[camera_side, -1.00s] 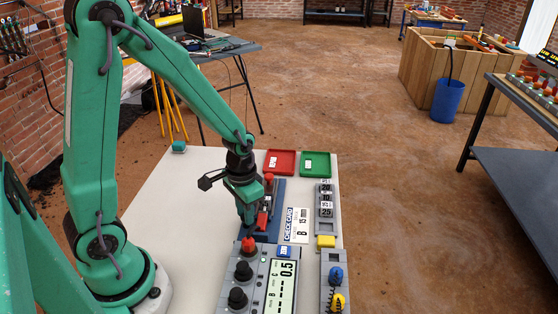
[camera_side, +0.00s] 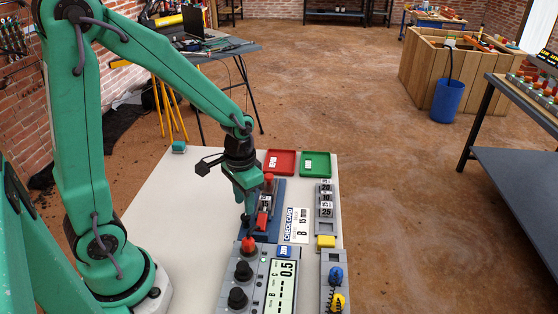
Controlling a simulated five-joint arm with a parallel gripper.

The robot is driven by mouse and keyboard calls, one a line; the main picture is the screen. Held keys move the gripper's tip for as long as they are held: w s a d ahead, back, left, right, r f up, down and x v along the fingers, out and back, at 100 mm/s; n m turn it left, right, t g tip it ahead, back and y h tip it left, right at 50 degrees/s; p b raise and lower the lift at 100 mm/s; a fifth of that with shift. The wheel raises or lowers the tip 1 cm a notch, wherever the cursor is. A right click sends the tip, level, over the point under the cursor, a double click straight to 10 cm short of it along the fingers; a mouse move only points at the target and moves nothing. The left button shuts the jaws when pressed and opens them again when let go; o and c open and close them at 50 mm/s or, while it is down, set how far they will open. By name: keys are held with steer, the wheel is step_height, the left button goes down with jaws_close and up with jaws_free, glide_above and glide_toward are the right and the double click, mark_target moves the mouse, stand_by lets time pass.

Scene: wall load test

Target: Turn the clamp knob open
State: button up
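The clamp fixture is a blue base (camera_side: 274,226) with a red-and-grey clamp (camera_side: 263,215) on it and a red knob (camera_side: 269,178) at its far end. A small dark part (camera_side: 245,220) stands at the left of the base, just under my fingers; I cannot tell if it is a knob. My gripper (camera_side: 250,204) points down over the left side of the fixture and hides part of it. Its fingers look close together, but their gap does not show. I cannot tell whether they touch the clamp.
A grey meter box (camera_side: 259,283) with dark knobs and a red knob (camera_side: 248,244) stands in front. A check card (camera_side: 297,225), weights (camera_side: 326,198) and a yellow block (camera_side: 326,241) lie to the right. Red (camera_side: 279,162) and green (camera_side: 315,164) trays are behind.

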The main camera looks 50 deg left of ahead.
mark_target(245, 216)
steer(key=shift+r, duration=2)
steer(key=s+d+r+t, duration=0.1)
steer(key=s+r+t, duration=0.1)
steer(key=s+r, duration=0.2)
steer(key=s+d+r+t, duration=0.1)
steer(key=s+r+t, duration=0.2)
steer(key=r, duration=0.6)
steer(key=shift+s+r+t, duration=0.15)
steer(key=shift+s+t, duration=0.15)
steer(key=shift+s, duration=0.45)
